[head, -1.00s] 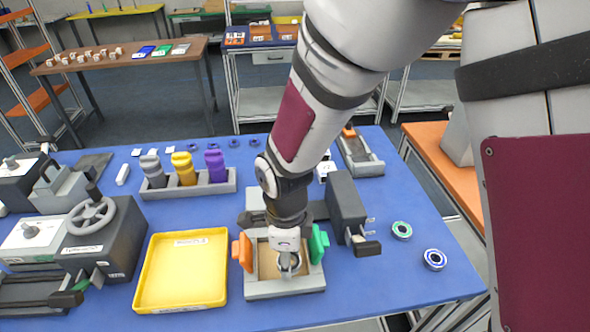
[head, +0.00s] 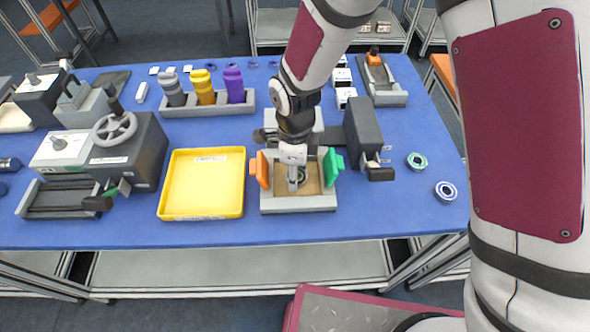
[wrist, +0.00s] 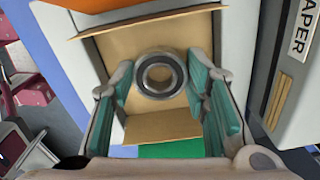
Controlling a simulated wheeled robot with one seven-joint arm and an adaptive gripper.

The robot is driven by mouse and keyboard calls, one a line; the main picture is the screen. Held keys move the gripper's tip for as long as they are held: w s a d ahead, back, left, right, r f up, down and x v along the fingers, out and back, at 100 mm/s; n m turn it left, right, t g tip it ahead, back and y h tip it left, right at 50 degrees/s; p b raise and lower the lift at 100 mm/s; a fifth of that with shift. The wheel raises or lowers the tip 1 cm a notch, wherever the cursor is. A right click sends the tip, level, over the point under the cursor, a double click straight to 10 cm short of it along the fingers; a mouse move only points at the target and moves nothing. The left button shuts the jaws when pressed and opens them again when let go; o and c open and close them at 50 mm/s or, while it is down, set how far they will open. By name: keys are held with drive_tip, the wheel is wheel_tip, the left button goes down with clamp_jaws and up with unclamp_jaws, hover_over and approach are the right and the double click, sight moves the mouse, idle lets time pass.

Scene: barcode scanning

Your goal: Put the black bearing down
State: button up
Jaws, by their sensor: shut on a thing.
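The black bearing (wrist: 160,75) is a dark ring with a bright metal inner race in the wrist view. My gripper (wrist: 161,78) is shut on it, with a teal pad at each side. In the head view, my gripper (head: 297,183) points down into a grey fixture (head: 298,205) with a brown inner floor, an orange block (head: 259,168) at its left and a green block (head: 334,166) at its right. The bearing is mostly hidden there by the gripper. I cannot tell whether the bearing touches the floor.
A yellow tray (head: 202,208) lies left of the fixture. A dark grey block device (head: 363,132) stands close on the right. A green-ringed bearing (head: 417,161) and a blue-ringed bearing (head: 446,191) lie further right. Blue table is bare in front of the tray.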

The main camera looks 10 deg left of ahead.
drive_tip(key=o, duration=1.2)
drive_tip(key=shift+o, duration=0.2)
wheel_tip(320, 180, up, 12)
drive_tip(key=d+r+n+t, duration=0.1)
drive_tip(key=d+r+n, duration=0.3)
drive_tip(key=d+r, duration=0.35)
drive_tip(key=s+d+r+n+t, duration=0.2)
drive_tip(key=s+d+r+n, duration=0.3)
drive_tip(key=d, duration=0.5)
drive_tip(key=s+d+r+n+t, duration=0.2)
drive_tip(key=s+d+r+n, duration=0.4)
drive_tip(key=d, duration=0.4)
drive_tip(key=shift+s+r+n+b, duration=0.3)
drive_tip(key=shift+s+n, duration=0.2)
drive_tip(key=shift+n, duration=0.7)
